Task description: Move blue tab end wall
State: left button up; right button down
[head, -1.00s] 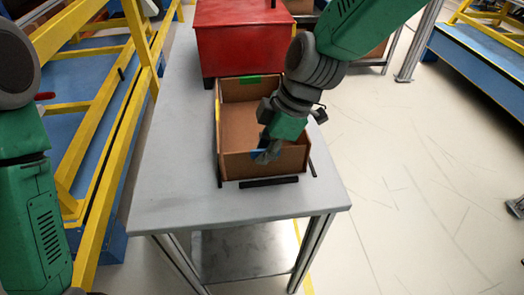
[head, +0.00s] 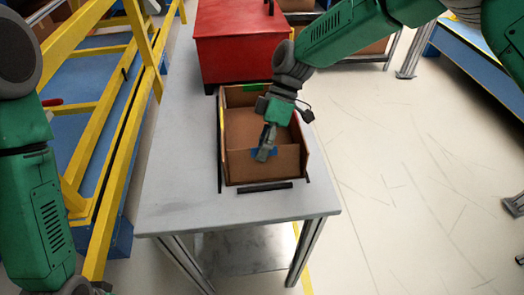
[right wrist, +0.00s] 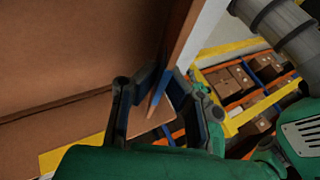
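A brown open box (head: 222,125) stands on the grey table. Its near end wall (head: 290,163) carries a blue tab (head: 272,152) at its top edge, partly hidden by my right gripper. My right gripper (head: 264,153) points down at this tab from above the box. In the right wrist view, the fingers of my right gripper (right wrist: 165,75) stand apart, on either side of the blue tab (right wrist: 158,90) and a brown wall edge. Firm contact cannot be made out. My left arm shows at the left edge; its gripper is not clearly seen.
A green tab (head: 251,88) marks the box's far wall. A red bin (head: 240,45) stands behind the box. A black strip (head: 264,188) lies in front of it. The table (head: 175,190) is clear left of the box. Yellow railing (head: 100,160) runs along the left.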

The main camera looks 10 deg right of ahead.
jog(key=shift+w+f+g, duration=0.2)
jog(key=shift+f+g, duration=0.05)
jog(key=shift+g, duration=0.15)
jog(key=c, duration=1.7)
grip_release()
jog(key=shift+c, duration=0.2)
jog(key=shift+r, duration=0.1)
jog(key=v, duration=1.2)
jog(key=shift+w, duration=0.15)
